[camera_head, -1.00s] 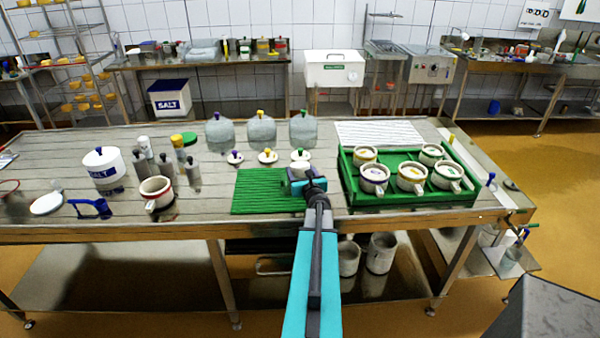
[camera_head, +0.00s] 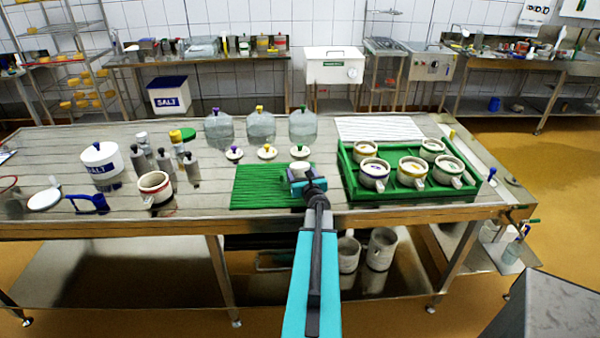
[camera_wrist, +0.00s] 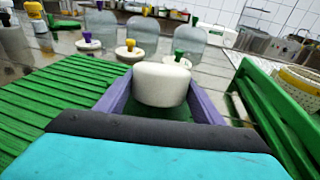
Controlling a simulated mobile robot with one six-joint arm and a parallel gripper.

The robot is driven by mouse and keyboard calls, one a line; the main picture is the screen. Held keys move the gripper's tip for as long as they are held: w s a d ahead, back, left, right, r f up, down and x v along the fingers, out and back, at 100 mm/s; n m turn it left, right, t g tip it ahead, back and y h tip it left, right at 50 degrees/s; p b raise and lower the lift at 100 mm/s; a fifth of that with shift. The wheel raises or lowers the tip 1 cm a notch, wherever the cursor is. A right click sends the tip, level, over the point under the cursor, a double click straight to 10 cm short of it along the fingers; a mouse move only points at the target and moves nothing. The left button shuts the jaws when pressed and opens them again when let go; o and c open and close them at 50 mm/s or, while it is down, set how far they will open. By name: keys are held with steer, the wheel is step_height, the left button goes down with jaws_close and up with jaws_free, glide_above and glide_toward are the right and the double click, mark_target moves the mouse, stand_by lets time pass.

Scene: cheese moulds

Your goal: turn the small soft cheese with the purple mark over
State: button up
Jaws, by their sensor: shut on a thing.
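My gripper (camera_wrist: 162,100) is shut on a small white soft cheese (camera_wrist: 162,84), with its two purple fingers on either side of it. In the head view the cheese (camera_head: 299,169) shows just beyond my gripper (camera_head: 299,184), at the right end of the green ribbed mat (camera_head: 258,187). No purple mark shows on the visible faces of the cheese. I cannot tell whether the cheese touches the mat. The underside is hidden.
Three small white discs with purple (camera_head: 234,153), yellow (camera_head: 267,152) and green (camera_head: 300,152) knobs stand behind the mat, before clear domes (camera_head: 261,127). A green tray (camera_head: 398,196) with several moulds is close right. A red-banded mould (camera_head: 155,188) stands left.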

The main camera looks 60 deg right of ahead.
steer(key=shift+f+b, duration=0.35)
steer(key=shift+f, duration=0.05)
stand_by(0.6)
steer(key=o, duration=0.9)
steer(key=shift+a, duration=0.1)
steer(key=shift+f+b+v, duration=0.25)
steer(key=shift+b+v, duration=0.3)
steer(key=shift+v, duration=1.15)
steer(key=shift+f+b+v, duration=0.2)
steer(key=shift+b+v, duration=0.35)
steer(key=shift+v, duration=1.1)
steer(key=shift+s+r, duration=0.1)
